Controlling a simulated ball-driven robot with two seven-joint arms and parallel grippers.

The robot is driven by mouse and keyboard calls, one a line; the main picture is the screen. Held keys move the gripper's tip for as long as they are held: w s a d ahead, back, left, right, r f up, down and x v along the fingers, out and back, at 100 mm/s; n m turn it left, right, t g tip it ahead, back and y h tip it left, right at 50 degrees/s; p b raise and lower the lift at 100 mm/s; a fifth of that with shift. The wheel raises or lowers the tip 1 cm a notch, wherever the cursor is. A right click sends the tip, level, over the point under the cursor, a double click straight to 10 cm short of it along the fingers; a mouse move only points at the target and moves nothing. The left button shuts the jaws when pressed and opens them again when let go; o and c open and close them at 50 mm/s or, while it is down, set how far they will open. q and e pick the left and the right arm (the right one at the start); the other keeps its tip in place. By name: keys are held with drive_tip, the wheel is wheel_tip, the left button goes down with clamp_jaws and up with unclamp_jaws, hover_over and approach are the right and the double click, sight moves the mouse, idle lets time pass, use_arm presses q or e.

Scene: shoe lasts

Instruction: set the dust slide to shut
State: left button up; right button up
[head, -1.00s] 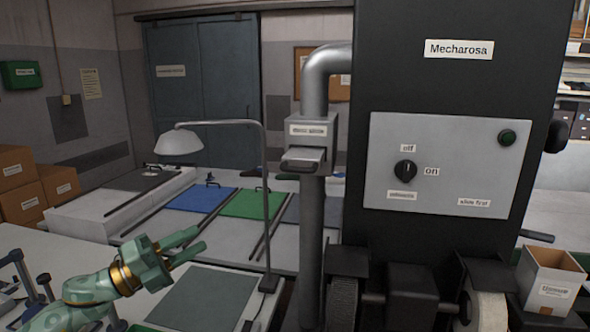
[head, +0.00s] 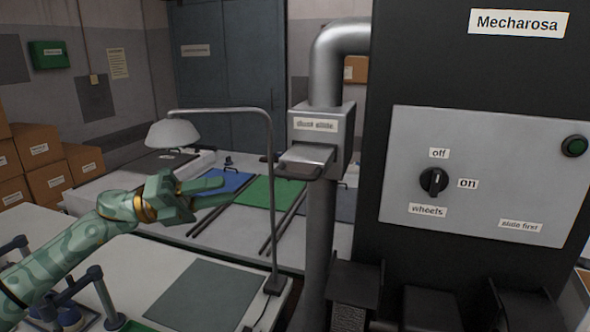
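The dust slide (head: 308,159) is a flat metal plate with a dark lip. It sticks out of the front of a grey box labelled "dust slide" (head: 316,126) on the metal duct. My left gripper (head: 226,192) is to the left of the slide and a little lower in the picture, apart from it. Its two fingers point right with a gap between them, and nothing is held. My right gripper is not in the head view.
The black machine (head: 480,70) stands right of the duct, with a panel carrying a wheels knob (head: 433,181) and a green button (head: 574,146). A lamp (head: 174,133) on a thin post (head: 272,220) stands between my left arm and the duct.

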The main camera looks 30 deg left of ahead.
sight(290, 176)
use_arm(q)
drive_tip(key=p+x, duration=0.5)
drive_tip(key=x, duration=0.7)
drive_tip(key=shift+w+d+r, duration=0.2)
drive_tip(key=shift+d+r, duration=0.05)
drive_tip(key=shift+d, duration=0.05)
drive_tip(key=shift+w+d, duration=0.3)
drive_tip(key=shift+d, duration=0.2)
drive_tip(key=shift+w+f, duration=0.1)
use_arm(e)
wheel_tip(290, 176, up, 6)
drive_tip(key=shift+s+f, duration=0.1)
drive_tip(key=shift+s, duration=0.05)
use_arm(q)
clamp_jaws()
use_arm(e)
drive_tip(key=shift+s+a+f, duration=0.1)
